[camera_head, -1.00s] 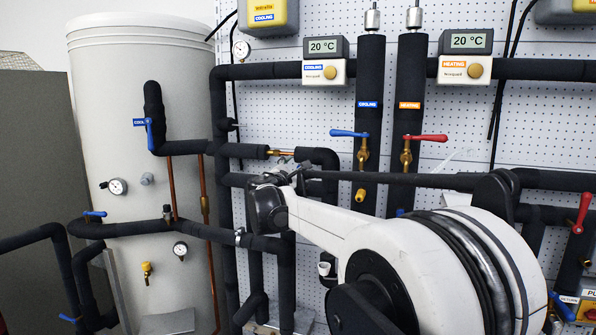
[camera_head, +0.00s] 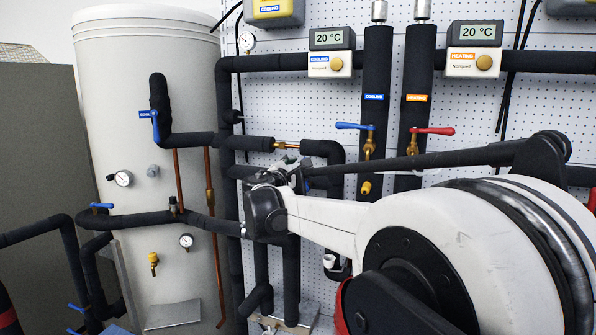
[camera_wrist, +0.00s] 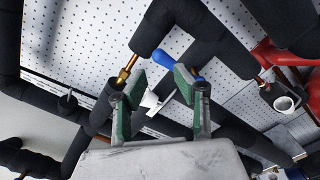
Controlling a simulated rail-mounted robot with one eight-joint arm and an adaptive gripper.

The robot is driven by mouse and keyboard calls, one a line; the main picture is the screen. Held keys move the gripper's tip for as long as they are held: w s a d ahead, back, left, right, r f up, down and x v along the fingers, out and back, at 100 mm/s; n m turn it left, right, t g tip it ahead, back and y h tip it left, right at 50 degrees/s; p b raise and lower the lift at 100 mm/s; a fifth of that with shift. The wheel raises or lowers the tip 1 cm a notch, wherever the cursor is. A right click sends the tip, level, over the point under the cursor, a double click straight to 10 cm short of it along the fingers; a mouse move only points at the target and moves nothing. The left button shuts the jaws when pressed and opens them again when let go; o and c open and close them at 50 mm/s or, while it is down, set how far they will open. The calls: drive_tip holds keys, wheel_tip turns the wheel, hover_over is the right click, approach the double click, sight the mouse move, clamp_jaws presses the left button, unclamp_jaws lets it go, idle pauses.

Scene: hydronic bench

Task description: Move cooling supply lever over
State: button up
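A blue lever (camera_wrist: 190,74) shows in the wrist view, close behind my gripper's right finger and partly hidden by it; I cannot tell whether they touch. My gripper (camera_wrist: 156,88) is open, its green-padded fingers apart, with a small white part (camera_wrist: 148,102) beyond the gap. In the head view my wrist hides most of the gripper, near the copper pipe section (camera_head: 287,146). Blue levers also show on the cooling column (camera_head: 355,126) and beside the tank's cooling label (camera_head: 155,124). I cannot tell which lever is the cooling supply one.
Black insulated pipes (camera_head: 190,140) surround my wrist. The tall tank (camera_head: 110,70) stands at left. A red lever (camera_head: 435,131) is on the heating column. In the wrist view a copper fitting (camera_wrist: 127,70) lies left of the fingers, and red parts (camera_wrist: 275,55) lie at right.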

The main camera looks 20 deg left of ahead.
drive_tip(key=w+p, duration=0.2)
drive_tip(key=w, duration=0.4)
drive_tip(key=shift+w+a+r, duration=0.25)
drive_tip(key=shift+o, duration=1.3)
drive_tip(key=shift+w+r, duration=0.1)
drive_tip(key=shift+w, duration=0.05)
drive_tip(key=shift+w+f, duration=0.25)
drive_tip(key=c, duration=0.3)
drive_tip(key=shift+d, duration=0.1)
drive_tip(key=shift+c, duration=1.9)
drive_tip(key=shift+r, duration=0.1)
drive_tip(key=o, duration=1)
drive_tip(key=shift+s+a, duration=0.2)
drive_tip(key=shift+a, duration=0.05)
drive_tip(key=shift+c, duration=0.2)
drive_tip(key=shift+o, duration=1.4)
drive_tip(key=shift+w+a, duration=0.1)
